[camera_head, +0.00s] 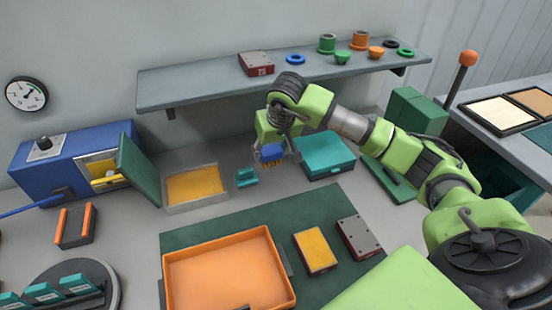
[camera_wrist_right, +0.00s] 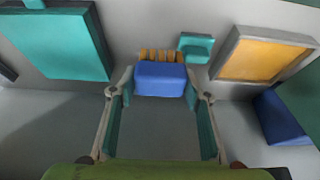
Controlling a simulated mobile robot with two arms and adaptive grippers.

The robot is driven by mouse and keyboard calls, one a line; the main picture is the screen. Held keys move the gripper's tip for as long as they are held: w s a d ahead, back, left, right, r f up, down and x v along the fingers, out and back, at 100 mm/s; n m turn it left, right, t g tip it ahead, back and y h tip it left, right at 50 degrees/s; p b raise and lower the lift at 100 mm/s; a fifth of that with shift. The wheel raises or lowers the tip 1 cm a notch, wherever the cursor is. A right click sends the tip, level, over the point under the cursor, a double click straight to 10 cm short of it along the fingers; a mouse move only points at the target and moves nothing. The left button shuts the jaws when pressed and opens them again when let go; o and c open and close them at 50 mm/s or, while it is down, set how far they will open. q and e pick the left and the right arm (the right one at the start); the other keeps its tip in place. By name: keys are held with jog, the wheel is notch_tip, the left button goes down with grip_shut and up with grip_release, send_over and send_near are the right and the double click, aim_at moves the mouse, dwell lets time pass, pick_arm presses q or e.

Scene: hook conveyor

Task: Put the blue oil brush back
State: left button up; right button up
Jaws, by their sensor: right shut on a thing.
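The blue oil brush (camera_head: 271,152) has a blue block body and yellow-orange bristles. My right gripper (camera_head: 272,157) is shut on it and holds it above the bench, bristles down. In the right wrist view the brush (camera_wrist_right: 160,80) sits between the two fingertips of the gripper (camera_wrist_right: 160,88), with the bristles on the far side. A small teal holder (camera_head: 246,177) stands on the bench just left of the brush; it also shows in the wrist view (camera_wrist_right: 195,46). My left gripper is not in view.
A grey-rimmed tray with a yellow-orange inside (camera_head: 222,198) lies left of the holder. A teal box (camera_head: 326,154) stands to the right. A shelf (camera_head: 200,92) runs above. An orange tray (camera_head: 170,285) sits on a green mat (camera_head: 190,235) in front. A blue machine (camera_head: 45,171) has an open green door.

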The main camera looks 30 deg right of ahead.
jog(key=d+f, duration=0.1)
jog(key=w+d+f, duration=0.1)
jog(key=f, duration=0.1)
jog(key=w+d+f+p, duration=0.1)
jog(key=shift+f, duration=0.25)
jog(key=shift+w+d+f, duration=0.2)
jog(key=shift+d+f, duration=0.1)
jog(key=shift+f, duration=0.15)
notch_tip(320, 180, down, 3)
jog(key=p, duration=0.2)
jog(key=shift+p, duration=0.3)
jog(key=shift+w+d+f, duration=0.1)
jog(key=shift+f, duration=0.05)
jog(key=shift+f+b, duration=0.2)
jog(key=shift+b, duration=0.1)
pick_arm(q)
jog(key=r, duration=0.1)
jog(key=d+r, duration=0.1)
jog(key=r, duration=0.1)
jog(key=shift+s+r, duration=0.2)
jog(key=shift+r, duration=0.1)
pick_arm(e)
jog(key=o, duration=1.1)
jog(key=shift+c, duration=0.2)
